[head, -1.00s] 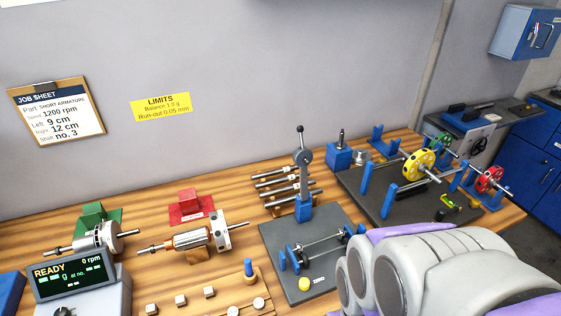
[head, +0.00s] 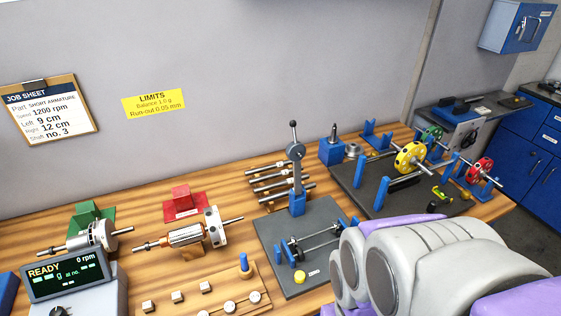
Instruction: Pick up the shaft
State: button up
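Several bare metal shafts (head: 275,182) lie one behind another in a rack on the wooden bench, left of the upright lever of a press. Their number labels are too small to read. The job sheet (head: 47,108) on the wall reads "Shaft no. 3". Another thin shaft (head: 317,240) rests across blue supports on the dark plate in front of the lever. My arm's grey and purple links fill the lower right. My gripper is not in view.
A copper-wound armature (head: 184,235) lies by a red block, another rotor (head: 88,236) by a green block. A READY display (head: 66,273) stands front left. At right, a dark plate (head: 376,203) carries blue stands with a yellow disc (head: 412,158). Bare wood shows left of the shafts.

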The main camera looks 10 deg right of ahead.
aim_at(278, 195)
jog(key=l+u, duration=0.25)
jog(key=l, duration=0.3)
jog(key=l+u, duration=0.25)
jog(key=l, duration=0.25)
jog(key=k+l+u, duration=0.25)
jog(key=l, duration=0.25)
jog(key=l+u, duration=0.25)
jog(key=l, duration=0.25)
jog(key=k, duration=0.05)
